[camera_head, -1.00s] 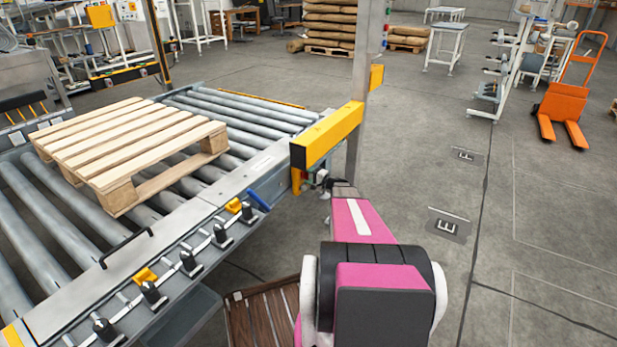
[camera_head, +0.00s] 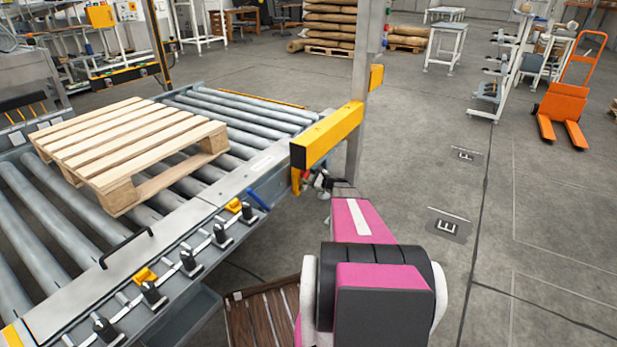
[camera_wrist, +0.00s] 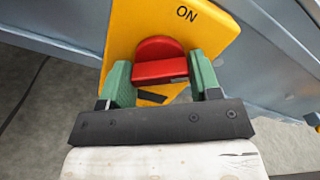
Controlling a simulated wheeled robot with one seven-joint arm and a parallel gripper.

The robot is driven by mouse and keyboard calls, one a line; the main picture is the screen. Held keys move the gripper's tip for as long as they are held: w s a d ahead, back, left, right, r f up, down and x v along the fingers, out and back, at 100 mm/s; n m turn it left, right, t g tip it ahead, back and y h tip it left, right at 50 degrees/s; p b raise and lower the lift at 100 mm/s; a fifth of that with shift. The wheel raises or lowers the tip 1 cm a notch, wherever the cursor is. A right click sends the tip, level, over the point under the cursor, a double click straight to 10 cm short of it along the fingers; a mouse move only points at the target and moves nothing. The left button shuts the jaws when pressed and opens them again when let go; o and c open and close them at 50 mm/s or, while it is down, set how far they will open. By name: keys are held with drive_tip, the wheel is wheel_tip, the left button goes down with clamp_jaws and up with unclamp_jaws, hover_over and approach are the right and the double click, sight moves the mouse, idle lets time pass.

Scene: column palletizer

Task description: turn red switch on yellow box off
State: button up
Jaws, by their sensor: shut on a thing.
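The red switch (camera_wrist: 160,60) sits on the face of the yellow box (camera_wrist: 214,38) in the wrist view, with the word ON printed on the box above it. My gripper (camera_wrist: 161,80) has green fingers, one on each side of the switch, and is shut on it. The lower part of the box face is partly hidden by my gripper.
A roller conveyor (camera_head: 245,172) with a wooden pallet (camera_head: 135,140) is on the left. A grey post (camera_head: 368,60) carries a long yellow housing (camera_head: 328,135) above my gripper. A dark slatted wooden pallet (camera_head: 262,312) lies below.

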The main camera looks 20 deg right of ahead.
drive_tip(key=m, duration=0.7)
idle(0.6)
drive_tip(key=o, duration=0.9)
drive_tip(key=v, duration=1.1)
